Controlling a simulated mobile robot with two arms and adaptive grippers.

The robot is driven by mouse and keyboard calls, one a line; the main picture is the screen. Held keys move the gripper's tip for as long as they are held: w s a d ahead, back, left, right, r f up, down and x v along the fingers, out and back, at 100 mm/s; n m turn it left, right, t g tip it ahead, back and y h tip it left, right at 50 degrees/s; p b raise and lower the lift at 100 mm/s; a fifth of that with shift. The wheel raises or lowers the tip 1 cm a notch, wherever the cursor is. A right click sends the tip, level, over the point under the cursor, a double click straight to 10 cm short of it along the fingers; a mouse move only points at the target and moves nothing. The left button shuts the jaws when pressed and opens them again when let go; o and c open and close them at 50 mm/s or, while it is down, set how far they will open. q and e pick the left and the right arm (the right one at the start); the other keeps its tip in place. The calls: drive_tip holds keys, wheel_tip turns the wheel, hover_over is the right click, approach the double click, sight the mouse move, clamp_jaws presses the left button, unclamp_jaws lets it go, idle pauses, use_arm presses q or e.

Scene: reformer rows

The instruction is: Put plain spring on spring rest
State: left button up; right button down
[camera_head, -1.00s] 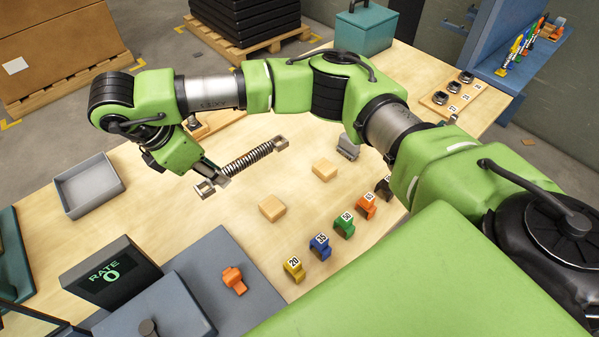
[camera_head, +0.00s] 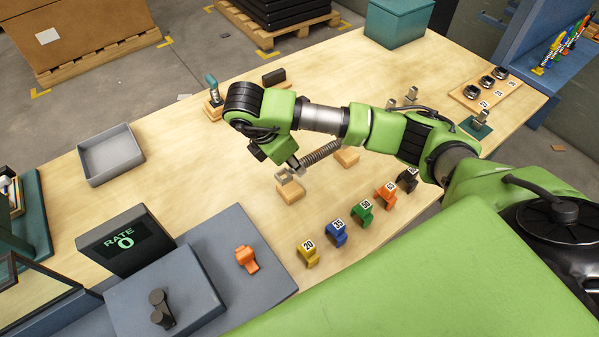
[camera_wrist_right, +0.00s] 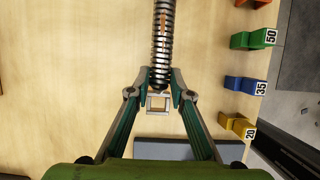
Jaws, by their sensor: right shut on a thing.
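The plain spring (camera_head: 320,153) is a dark grey coil with square metal end fittings. My right gripper (camera_head: 296,165) is shut on it near its near end fitting (camera_head: 284,176). In the right wrist view the spring (camera_wrist_right: 162,45) runs straight ahead from between the fingertips (camera_wrist_right: 160,94). The spring rest shows as two wooden blocks, a near one (camera_head: 290,192) and a far one (camera_head: 347,157). The spring lies along the line of the two blocks, its near fitting just above the near block. I cannot tell whether it touches them. My left gripper is not in view.
Numbered clips in yellow (camera_head: 308,254), blue (camera_head: 336,233), green (camera_head: 362,213) and other colours stand right of the rest. An orange clip (camera_head: 246,259) lies on the grey mat (camera_head: 215,240). A grey tray (camera_head: 110,155) is at left. The table between tray and rest is clear.

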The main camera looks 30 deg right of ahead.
drive_tip(key=shift+d+f, duration=0.55)
drive_tip(key=shift+f, duration=0.1)
drive_tip(key=p+x, duration=0.2)
drive_tip(key=shift+s+a+f, duration=0.1)
drive_tip(key=shift+a+f, duration=0.05)
drive_tip(key=shift+f, duration=0.6)
drive_tip(key=shift+a, duration=0.1)
drive_tip(key=shift+f, duration=0.1)
drive_tip(key=c, duration=1.8)
unclamp_jaws()
drive_tip(key=shift+f, duration=0.1)
